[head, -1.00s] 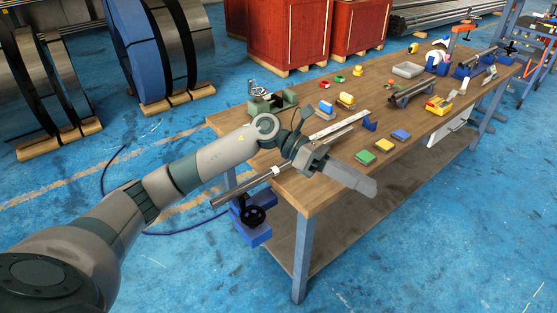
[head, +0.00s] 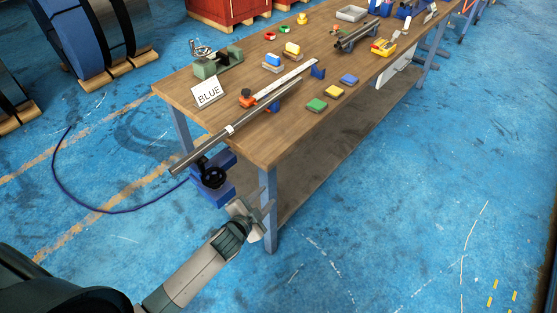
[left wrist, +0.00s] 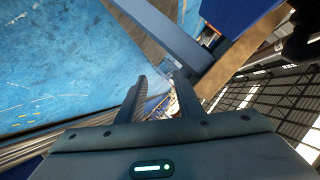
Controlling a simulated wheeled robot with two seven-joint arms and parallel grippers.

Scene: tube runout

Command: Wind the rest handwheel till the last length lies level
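A long grey tube (head: 265,108) runs along the table's near left side, its end sticking out past the edge; I cannot tell whether it is level. A pale band (head: 230,129) is on it. The blue rest (head: 222,160) stands under the overhanging part, with a black handwheel (head: 215,177) on its near side. My left gripper (head: 262,210) is open and empty, below and right of the handwheel, near the front table leg, not touching the wheel. The left wrist view shows its two fingers (left wrist: 160,100) apart. My right gripper is out of view.
A dark hose (head: 75,195) lies on the floor at left.

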